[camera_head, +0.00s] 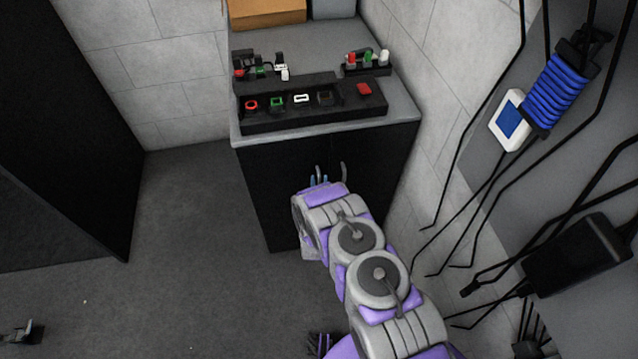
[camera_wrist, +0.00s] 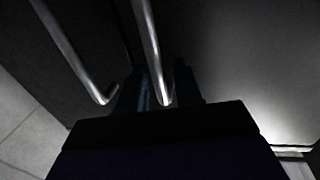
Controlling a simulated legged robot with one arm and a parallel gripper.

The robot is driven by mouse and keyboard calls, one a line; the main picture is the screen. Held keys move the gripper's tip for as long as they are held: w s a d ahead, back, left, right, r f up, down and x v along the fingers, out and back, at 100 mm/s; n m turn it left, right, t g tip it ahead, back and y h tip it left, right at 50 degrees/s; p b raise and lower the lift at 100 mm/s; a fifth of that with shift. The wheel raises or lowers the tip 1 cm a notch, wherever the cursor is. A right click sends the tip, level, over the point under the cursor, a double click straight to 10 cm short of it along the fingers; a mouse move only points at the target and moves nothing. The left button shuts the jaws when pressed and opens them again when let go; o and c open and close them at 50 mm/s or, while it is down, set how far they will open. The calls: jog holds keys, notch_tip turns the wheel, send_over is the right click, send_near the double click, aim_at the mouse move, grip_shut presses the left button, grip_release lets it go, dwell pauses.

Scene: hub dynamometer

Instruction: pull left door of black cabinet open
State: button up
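The black cabinet (camera_head: 268,195) stands against the back wall under a grey top. Its left door (camera_head: 282,180) looks closed. Two upright metal bar handles sit side by side near the middle of the front: the left handle (camera_head: 318,170) and the right handle (camera_head: 344,170). The other handle (camera_wrist: 78,55) is outside the fingers. My arm hides the lower cabinet front.
A black control panel (camera_head: 310,120) with coloured buttons and a cardboard box (camera_head: 266,12) are on the cabinet top. Cables and a blue coil (camera_head: 556,92) hang at the right wall. A dark panel (camera_head: 75,110) stands at left. The floor (camera_head: 195,225) left of the cabinet is clear.

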jog(key=shift+w, duration=0.25)
jog(key=shift+c, duration=0.4)
grip_shut()
